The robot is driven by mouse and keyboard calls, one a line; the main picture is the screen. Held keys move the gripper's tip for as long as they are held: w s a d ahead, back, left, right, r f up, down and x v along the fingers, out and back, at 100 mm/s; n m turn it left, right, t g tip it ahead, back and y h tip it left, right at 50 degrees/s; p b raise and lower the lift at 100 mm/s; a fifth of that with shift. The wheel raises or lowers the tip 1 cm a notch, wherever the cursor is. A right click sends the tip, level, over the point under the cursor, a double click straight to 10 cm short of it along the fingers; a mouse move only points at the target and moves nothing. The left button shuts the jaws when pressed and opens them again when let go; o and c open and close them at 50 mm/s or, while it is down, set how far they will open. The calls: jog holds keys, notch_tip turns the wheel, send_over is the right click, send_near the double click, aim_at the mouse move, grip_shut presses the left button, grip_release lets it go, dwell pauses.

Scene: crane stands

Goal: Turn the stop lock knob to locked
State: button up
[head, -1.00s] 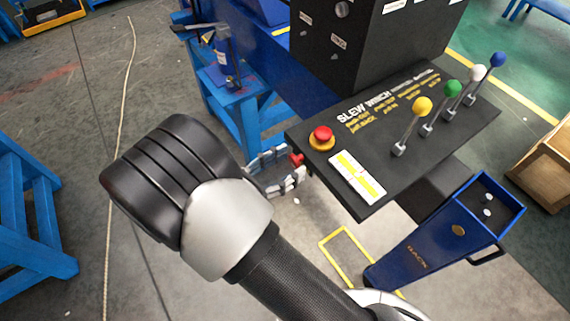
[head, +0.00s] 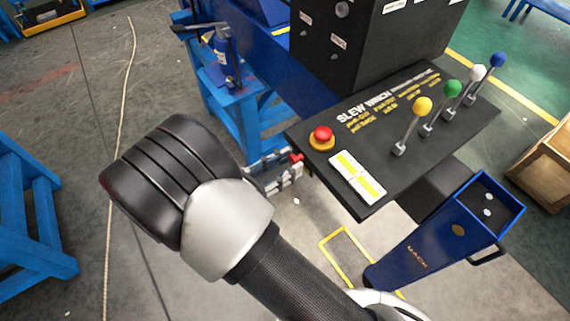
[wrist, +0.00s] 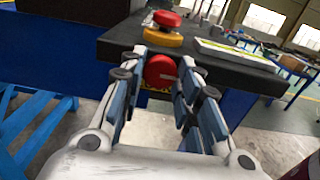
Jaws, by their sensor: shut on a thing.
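The red knob (head: 297,158) sticks out from the side of the black console, below the red stop button. In the wrist view the red knob (wrist: 160,71) sits between my finger ends, its round face toward the camera. My gripper (head: 284,173) reaches it from the left in the head view. In the wrist view my gripper (wrist: 161,68) is shut on the knob, with the blue-padded fingers on either side. A small pale mark shows on the knob's face. I cannot tell whether it stands at locked.
The red mushroom button on a yellow collar (head: 322,138) is on the console top (head: 400,160), just above the knob. A white-and-yellow panel (head: 357,177) and levers with coloured balls (head: 423,105) stand farther right. A blue stand (head: 240,95) is behind.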

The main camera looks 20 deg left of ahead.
jog(key=m+b, duration=0.3)
jog(key=m, duration=0.2)
jog(key=shift+f, duration=0.1)
jog(key=m+b, duration=0.3)
jog(key=m, duration=0.1)
jog(key=shift+m+b, duration=0.3)
jog(key=m+b, duration=0.5)
jog(key=shift+f, duration=0.1)
jog(key=shift+m+b, duration=1.35)
jog(key=shift+m, duration=0.25)
jog(key=shift+r, duration=0.2)
jog(key=o, duration=1.1)
